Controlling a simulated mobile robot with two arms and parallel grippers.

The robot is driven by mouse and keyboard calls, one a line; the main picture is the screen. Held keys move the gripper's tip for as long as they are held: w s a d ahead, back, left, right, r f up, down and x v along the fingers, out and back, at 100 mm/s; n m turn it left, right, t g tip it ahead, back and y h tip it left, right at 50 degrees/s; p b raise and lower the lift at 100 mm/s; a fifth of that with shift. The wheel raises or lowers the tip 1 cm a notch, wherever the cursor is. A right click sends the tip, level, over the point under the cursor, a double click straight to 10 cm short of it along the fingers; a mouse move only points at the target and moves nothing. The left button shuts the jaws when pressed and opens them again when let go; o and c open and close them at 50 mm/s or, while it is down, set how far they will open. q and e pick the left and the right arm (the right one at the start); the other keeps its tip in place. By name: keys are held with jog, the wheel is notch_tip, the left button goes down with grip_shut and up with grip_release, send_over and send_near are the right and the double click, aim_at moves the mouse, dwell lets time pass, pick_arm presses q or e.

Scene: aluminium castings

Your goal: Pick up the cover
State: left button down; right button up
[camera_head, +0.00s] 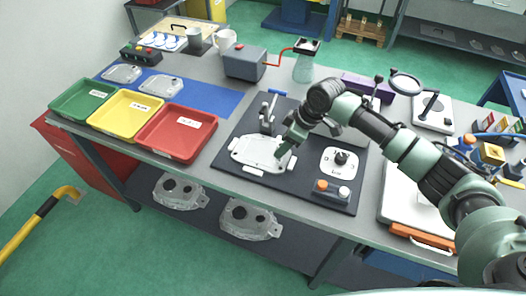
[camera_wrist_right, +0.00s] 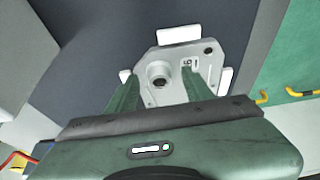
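A light grey cast cover (camera_head: 258,153) lies flat among white locating blocks on the dark mat, at the middle of the table. Its raised round boss with a dark hole shows in the right wrist view (camera_wrist_right: 160,82). My right gripper (camera_head: 284,150) reaches over the right part of this cover, hiding some of it. In the wrist view its green fingers (camera_wrist_right: 158,98) are spread apart, with the boss between them in the picture; I cannot tell whether they touch it. Two similar covers (camera_head: 122,73) (camera_head: 160,86) lie on the blue mat at the left. My left gripper is out of view.
Green (camera_head: 60,111), yellow (camera_head: 100,120) and red (camera_head: 150,143) trays stand along the front left edge. A blue-handled toggle clamp (camera_head: 266,122) stands behind the cover. A white plate with a black knob (camera_head: 329,171) and orange and white caps (camera_head: 321,186) are right of it.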

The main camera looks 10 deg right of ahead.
grip_shut()
jog(key=shift+w, duration=0.1)
jog(key=shift+r, duration=0.15)
